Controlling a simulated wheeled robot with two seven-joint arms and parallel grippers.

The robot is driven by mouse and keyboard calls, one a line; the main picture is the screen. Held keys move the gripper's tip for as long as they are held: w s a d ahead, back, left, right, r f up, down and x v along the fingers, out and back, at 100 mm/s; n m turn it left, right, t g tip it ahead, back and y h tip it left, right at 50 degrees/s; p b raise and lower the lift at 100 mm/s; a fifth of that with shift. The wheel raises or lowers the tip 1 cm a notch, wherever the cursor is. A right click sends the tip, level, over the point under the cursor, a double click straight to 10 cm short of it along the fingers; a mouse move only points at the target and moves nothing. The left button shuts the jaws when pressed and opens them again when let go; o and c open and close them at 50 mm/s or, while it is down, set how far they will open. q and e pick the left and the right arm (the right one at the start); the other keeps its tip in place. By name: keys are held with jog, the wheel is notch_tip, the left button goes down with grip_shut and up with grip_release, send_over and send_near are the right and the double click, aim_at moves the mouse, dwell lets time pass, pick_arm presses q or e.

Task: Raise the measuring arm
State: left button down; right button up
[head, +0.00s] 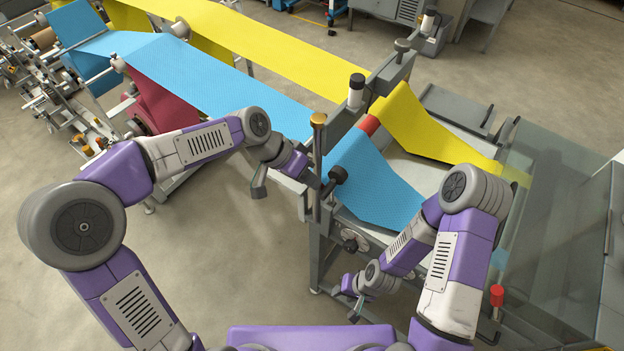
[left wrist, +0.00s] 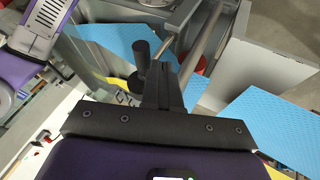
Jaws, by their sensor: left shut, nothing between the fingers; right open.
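My left gripper (head: 312,180) is shut and empty at the left side of the machine frame, close to a black knob (head: 338,175) over the blue cloth (head: 362,180). In the left wrist view the shut black fingers (left wrist: 162,75) stand beside the black knob (left wrist: 138,84) and its short stem, apparently with a small gap. I take the knob's bar to be part of the measuring arm; its joint is hidden by my gripper and a post. My right gripper (head: 350,300) is open and empty, low in front of the machine, below the blue cloth's front edge.
A gold-topped post (head: 318,135) rises right beside my left gripper. A black-capped post (head: 356,92) and a crossbeam stand behind. Yellow cloth (head: 425,125) and a glass guard (head: 555,190) lie to the right.

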pick_arm(q)
jog(key=shift+s+d, duration=0.15)
jog(key=shift+d, duration=0.1)
jog(key=shift+s+d+b, duration=0.3)
jog(key=shift+s+d, duration=0.25)
jog(key=shift+d, duration=0.15)
